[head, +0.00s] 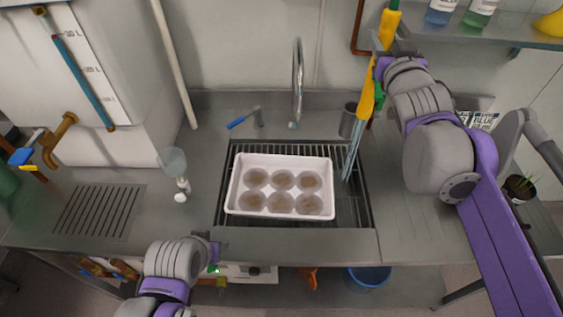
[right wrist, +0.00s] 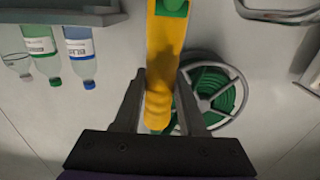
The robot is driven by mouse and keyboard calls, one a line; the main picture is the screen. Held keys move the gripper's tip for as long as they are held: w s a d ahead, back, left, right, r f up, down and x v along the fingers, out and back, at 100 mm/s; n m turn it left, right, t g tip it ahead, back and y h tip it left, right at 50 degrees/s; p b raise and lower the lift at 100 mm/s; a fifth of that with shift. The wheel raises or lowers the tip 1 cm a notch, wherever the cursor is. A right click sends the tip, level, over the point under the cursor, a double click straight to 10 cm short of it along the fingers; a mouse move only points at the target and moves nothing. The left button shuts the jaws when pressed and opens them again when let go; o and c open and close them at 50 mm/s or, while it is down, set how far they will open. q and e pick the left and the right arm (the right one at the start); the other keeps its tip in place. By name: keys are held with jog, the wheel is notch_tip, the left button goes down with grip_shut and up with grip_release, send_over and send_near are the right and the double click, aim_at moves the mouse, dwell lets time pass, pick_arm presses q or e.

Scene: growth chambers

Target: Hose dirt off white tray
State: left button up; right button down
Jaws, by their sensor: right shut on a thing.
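The white tray (head: 233,196) sits on the dark grate over the sink (head: 352,207). It has several round brown dirt patches (head: 283,181) on its floor. My right gripper (head: 379,66) is shut on a yellow spray wand (head: 367,94), above and to the right of the tray. Pale blue streaks like water run down from the wand's lower end to the grate just right of the tray. The right wrist view shows the wand (right wrist: 163,60) between the two fingers. My left gripper (head: 214,252) is low in front of the counter; its fingers are not clear.
A chrome faucet (head: 298,85) stands behind the tray, with a blue-handled lever (head: 243,118) to its left and a grey cup (head: 348,119) to its right. A green hose reel (right wrist: 215,92) hangs on the wall. Bottles (head: 441,10) stand on the upper right shelf.

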pick_arm(q)
jog(key=shift+s+f+b, duration=0.3)
jog(key=shift+f+b, duration=0.15)
jog(key=shift+f, duration=0.2)
jog(key=shift+s+f+b, duration=0.3)
jog(key=shift+f+b, duration=0.1)
jog(key=shift+f, duration=0.25)
pick_arm(e)
jog(key=s, duration=1)
jog(key=shift+d, duration=0.2)
